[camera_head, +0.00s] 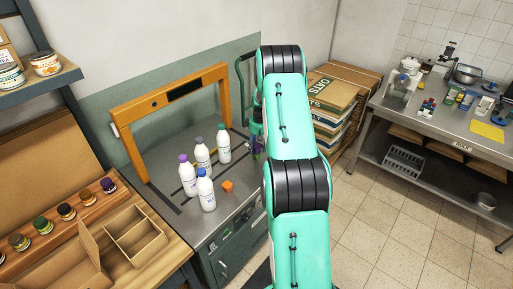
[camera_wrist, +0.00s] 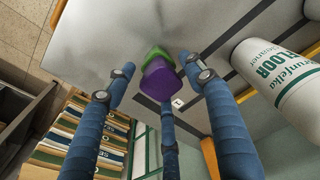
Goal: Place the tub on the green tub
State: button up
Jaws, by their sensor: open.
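A purple tub (camera_wrist: 162,82) shows in the middle of the wrist view. It overlaps a green tub (camera_wrist: 156,52), of which only an edge shows beyond it. The purple one appears to be on the green one, but I cannot tell how squarely it rests. My gripper (camera_wrist: 158,76) has its three blue fingers spread open around the tubs, with visible space between the fingers and the purple tub. In the head view my arm hides most of the gripper and the tubs.
A white floor-cleaner bottle (camera_wrist: 282,75) is close on the right in the wrist view.

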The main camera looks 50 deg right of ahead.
aim_at(257, 147)
notch_tip(257, 147, up, 12)
jog(key=s+p, duration=0.1)
jog(key=shift+s, duration=0.15)
dwell(0.4)
jog(key=shift+a, duration=0.1)
dwell(0.6)
jog(key=w+a+r+t, duration=0.1)
jog(key=w+a+r, duration=0.1)
jog(key=a+r, duration=1.55)
jog(key=s+a+r, duration=0.3)
jog(key=a+r, duration=0.2)
jog(key=a, duration=0.3)
jog(key=s+a+r, duration=0.2)
jog(key=a+r, duration=0.3)
jog(key=a, duration=0.4)
jog(key=s+a+r+t, duration=0.1)
jog(key=s+a+r, duration=0.2)
jog(key=s+a, duration=0.35)
jog(key=s+a+r+t, duration=0.1)
jog(key=s+a+r, duration=0.2)
jog(key=s+a, duration=0.4)
jog(key=s+a+f+t, duration=0.1)
jog(key=s+a+f, duration=0.1)
jog(key=s+a, duration=0.9)
jog(key=s, duration=0.3)
jog(key=shift+s+n, duration=0.2)
jog(key=shift+n, duration=0.1)
